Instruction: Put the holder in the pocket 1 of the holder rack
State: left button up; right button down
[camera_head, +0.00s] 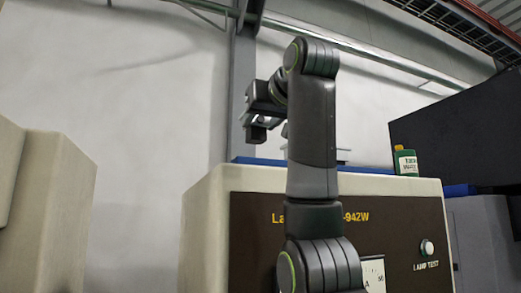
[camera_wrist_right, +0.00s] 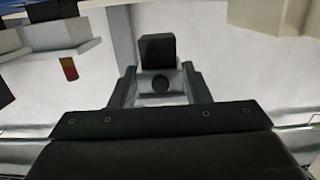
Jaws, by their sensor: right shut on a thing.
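My right gripper (camera_head: 257,122) is raised in front of the pale wall in the head view, above the top of a beige cabinet. In the right wrist view its fingers (camera_wrist_right: 160,88) are closed on the holder (camera_wrist_right: 158,52), a grey piece with a dark round spot and a black block at its far end. In the head view the holder is small and hard to tell from the dark gripper. I cannot make out the holder rack or its pocket 1 for certain. My left gripper is not in view.
The beige cabinet (camera_head: 210,215) has a brown panel and a blue strip along its top. A green bottle (camera_head: 405,163) stands on top at the right.

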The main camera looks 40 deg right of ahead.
aim_at(260, 159)
jog(key=shift+w+d+f, duration=0.15)
jog(key=shift+w+f, duration=0.35)
jog(key=shift+f, duration=0.3)
jog(key=shift+w+f, duration=0.1)
jog(key=shift+f, duration=0.4)
jog(key=shift+s+f, duration=0.35)
jog(key=shift+f, duration=0.45)
jog(key=shift+w+f, duration=0.15)
jog(key=shift+f, duration=0.5)
pick_arm(q)
jog(key=shift+w, duration=0.75)
pick_arm(e)
jog(key=shift+f, duration=0.15)
jog(key=c, duration=0.8)
grip_release()
pick_arm(q)
jog(key=shift+s+f, duration=0.15)
pick_arm(e)
jog(key=shift+o, duration=0.2)
